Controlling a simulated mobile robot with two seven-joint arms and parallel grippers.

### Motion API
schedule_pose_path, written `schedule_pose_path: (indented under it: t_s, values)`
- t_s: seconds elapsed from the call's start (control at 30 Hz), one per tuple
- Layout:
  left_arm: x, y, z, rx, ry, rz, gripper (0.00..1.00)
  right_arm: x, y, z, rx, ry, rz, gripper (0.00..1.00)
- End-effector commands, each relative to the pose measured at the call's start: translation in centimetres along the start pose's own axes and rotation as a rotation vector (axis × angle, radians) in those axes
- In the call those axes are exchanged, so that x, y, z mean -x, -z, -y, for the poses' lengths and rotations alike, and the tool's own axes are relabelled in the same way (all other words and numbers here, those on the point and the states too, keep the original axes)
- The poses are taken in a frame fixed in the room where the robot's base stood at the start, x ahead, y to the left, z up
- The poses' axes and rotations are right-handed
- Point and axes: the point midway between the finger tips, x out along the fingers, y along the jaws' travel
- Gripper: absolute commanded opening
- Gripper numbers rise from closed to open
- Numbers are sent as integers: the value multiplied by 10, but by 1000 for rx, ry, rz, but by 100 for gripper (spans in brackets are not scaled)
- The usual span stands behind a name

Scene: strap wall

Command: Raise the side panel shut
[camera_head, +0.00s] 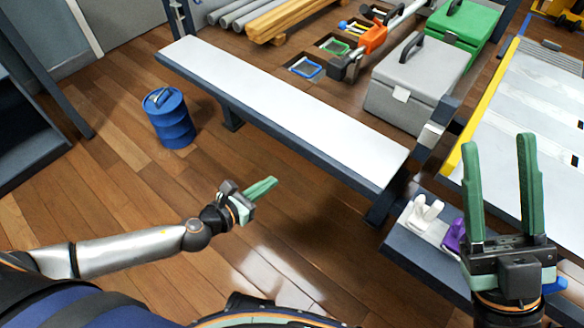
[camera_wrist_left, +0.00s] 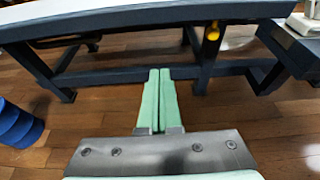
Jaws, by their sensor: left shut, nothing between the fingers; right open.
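A long white panel with a dark edge (camera_head: 285,100) lies flat, like a bench top, across the middle of the head view; I take it for the side panel. Its dark front edge (camera_wrist_left: 130,22) crosses the top of the left wrist view, with dark legs below. My left gripper (camera_head: 274,181) is shut and empty, low over the floor on the near side of the panel, apart from it. Its green fingers (camera_wrist_left: 160,71) are together in the left wrist view. My right gripper (camera_head: 498,138) is open and empty at the right, with its fingers pointing up the picture.
Behind the panel are a grey case (camera_head: 415,85), a green case (camera_head: 463,25), wooden beams (camera_head: 290,18) and an orange tool (camera_head: 372,36). A blue drum (camera_head: 170,120) stands on the floor at left. A white clip (camera_head: 424,212) and a purple piece (camera_head: 454,236) are near my right gripper.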

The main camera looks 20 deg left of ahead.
Motion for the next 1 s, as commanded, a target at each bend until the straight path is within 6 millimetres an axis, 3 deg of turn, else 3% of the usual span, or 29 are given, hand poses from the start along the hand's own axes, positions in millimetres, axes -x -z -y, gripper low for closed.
schedule_pose_path:
  t_s: [0.27,0.63,0.7,0.8,1.0]
  values:
    - [-29,0,-1,-20,1,5,0,4,-2,3,-5,2,-8,50]
    - [-104,1,0,-18,1,5,0,19,-18,12,-39,5,1,50]
    - [-96,-17,-1,-21,2,5,0,12,-12,8,-36,7,3,50]
    - [-91,-28,0,-20,2,3,0,10,-9,7,-28,7,-2,50]
    - [-87,-37,0,-17,1,0,0,8,-7,7,-21,9,-6,50]
